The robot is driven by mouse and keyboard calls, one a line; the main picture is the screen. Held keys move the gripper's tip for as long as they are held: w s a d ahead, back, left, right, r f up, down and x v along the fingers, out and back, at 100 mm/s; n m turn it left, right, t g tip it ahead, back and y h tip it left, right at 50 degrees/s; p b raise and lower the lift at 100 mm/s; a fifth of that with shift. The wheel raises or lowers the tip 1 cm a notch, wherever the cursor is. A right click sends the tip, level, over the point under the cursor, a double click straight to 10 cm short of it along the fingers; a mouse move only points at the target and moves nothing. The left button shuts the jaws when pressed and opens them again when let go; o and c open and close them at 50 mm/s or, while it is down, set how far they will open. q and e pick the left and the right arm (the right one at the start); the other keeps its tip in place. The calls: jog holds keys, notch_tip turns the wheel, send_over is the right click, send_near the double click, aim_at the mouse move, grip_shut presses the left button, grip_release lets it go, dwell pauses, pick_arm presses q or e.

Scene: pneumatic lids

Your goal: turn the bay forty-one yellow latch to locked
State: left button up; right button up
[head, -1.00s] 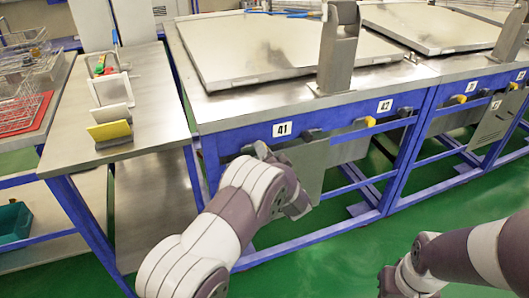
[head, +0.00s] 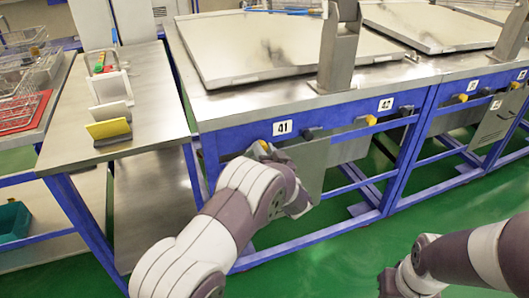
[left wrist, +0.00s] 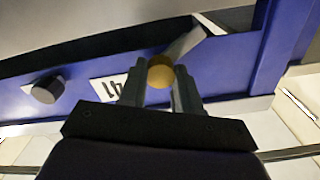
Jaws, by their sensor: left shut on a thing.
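The yellow latch of bay forty-one shows in the left wrist view (left wrist: 160,72) as a round yellow end between my fingers. My left gripper (left wrist: 160,92) is shut on it, one grey finger on each side. In the head view the latch and fingertips are mostly hidden behind my left wrist, just below the white 41 label (head: 282,128) on the blue frame. The label also shows upside down in the left wrist view (left wrist: 108,87). My right arm is at the lower right of the head view, but its gripper cannot be made out.
A dark knob (head: 315,133) sits right of the 41 label, above a hanging grey plate (head: 310,165). Bay 42 (head: 385,105) lies farther right. A steel side table (head: 150,85) stands left. A grey upright bracket (head: 338,50) rises from the bench.

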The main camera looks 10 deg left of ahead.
pick_arm(q)
jog(key=n+b, duration=0.5)
jog(key=n, duration=0.6)
jog(key=shift+f, duration=0.15)
jog(key=shift+n+b, duration=0.3)
jog(key=shift+b, duration=0.05)
jog(key=o, duration=1.1)
jog(key=shift+c, duration=0.2)
jog(key=shift+s, duration=0.1)
jog(key=p+v, duration=0.1)
jog(key=v, duration=1.1)
jog(key=shift+s+d+p, duration=0.15)
jog(key=shift+s+p, duration=0.15)
jog(key=shift+p, duration=0.1)
